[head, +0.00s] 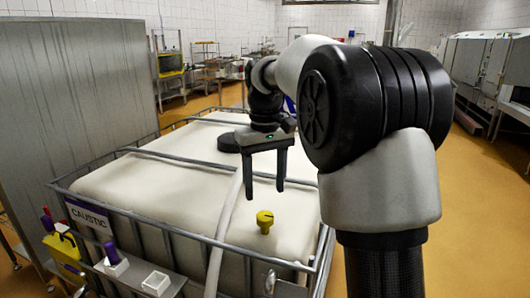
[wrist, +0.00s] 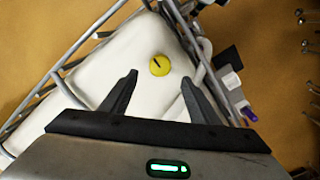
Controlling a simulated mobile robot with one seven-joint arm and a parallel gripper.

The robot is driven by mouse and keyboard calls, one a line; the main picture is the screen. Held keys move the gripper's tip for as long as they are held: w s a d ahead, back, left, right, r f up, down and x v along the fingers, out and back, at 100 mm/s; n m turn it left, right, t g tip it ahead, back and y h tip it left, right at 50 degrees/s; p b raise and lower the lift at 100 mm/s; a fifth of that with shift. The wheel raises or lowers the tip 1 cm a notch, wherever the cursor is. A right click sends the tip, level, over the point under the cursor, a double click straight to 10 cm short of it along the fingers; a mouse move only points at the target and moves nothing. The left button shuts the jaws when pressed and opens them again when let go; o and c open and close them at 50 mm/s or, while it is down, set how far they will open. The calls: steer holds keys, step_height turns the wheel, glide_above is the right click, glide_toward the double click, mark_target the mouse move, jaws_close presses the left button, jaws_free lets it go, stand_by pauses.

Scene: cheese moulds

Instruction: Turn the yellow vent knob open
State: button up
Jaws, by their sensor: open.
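The yellow vent knob (head: 265,221) stands on top of the white caustic tank (head: 150,190), near its front right corner. In the wrist view the knob (wrist: 160,65) shows from above as a yellow disc with a dark line on it. My gripper (head: 264,187) is open and empty, pointing down, above the tank and higher than the knob. In the wrist view its two fingers (wrist: 158,82) lie either side of the knob's line of sight, with the knob beyond the tips. Nothing touches the knob.
A metal cage frame (head: 180,228) surrounds the tank. A pale hose (head: 222,235) runs over the top left of the knob. A dark round lid (head: 229,143) lies farther back. A white box (head: 156,283) sits on the front ledge. A metal panel (head: 75,95) stands at left.

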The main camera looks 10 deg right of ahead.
step_height(320, 180, up, 9)
steer(key=p, duration=0.1)
steer(key=shift+r, duration=0.2)
